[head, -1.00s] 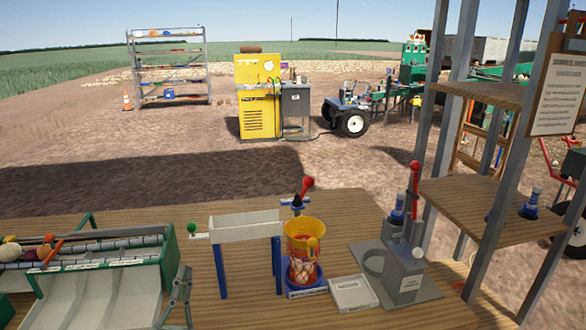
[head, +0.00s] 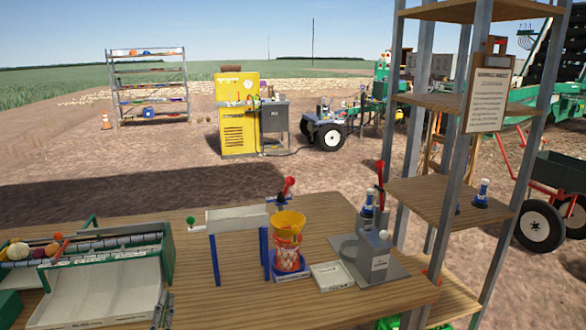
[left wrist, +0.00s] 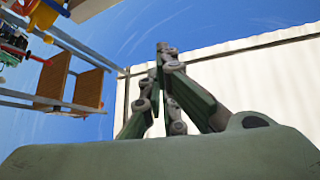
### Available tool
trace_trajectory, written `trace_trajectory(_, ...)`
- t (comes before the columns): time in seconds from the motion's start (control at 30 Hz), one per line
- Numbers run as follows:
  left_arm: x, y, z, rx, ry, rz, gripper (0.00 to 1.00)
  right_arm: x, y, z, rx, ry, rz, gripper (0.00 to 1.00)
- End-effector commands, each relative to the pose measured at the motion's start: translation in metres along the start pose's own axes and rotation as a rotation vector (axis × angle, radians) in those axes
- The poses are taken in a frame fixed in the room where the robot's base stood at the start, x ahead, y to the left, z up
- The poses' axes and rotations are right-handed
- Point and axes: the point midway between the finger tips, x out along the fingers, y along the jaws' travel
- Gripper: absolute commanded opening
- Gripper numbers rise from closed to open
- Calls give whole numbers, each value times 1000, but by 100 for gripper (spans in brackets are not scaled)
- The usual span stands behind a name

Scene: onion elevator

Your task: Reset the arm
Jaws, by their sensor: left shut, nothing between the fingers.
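My left gripper (head: 163,308) shows at the bottom edge of the head view, beside the front of the green sorting machine (head: 168,255). In the left wrist view its fingers (left wrist: 165,48) come together at the tips with nothing between them. Behind them is a pale panel (left wrist: 240,85) and blue sky. My right gripper is in neither view.
The wooden table (head: 130,207) holds a white trough on blue legs (head: 237,219), a yellow-topped container (head: 287,225) and a grey press (head: 375,262). A tall shelf unit (head: 425,192) stands at right. A yellow machine (head: 238,110) and a rack (head: 150,85) stand farther back.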

Motion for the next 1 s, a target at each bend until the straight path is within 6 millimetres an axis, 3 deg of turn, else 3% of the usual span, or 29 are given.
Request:
trace_trajectory(0.27,-14,17,26,-44,-204,76,0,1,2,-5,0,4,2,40)
trace_trajectory(0.47,-43,38,51,-94,-448,160,0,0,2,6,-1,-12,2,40)
trace_trajectory(0.57,-74,52,65,-127,-633,219,0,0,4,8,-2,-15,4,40)
trace_trajectory(0.73,-148,72,74,-177,-977,321,0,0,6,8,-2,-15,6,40)
trace_trajectory(0.9,-227,80,61,-210,-1293,403,0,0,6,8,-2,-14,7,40)
trace_trajectory(1.0,-262,80,49,-217,-1428,436,0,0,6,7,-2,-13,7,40)
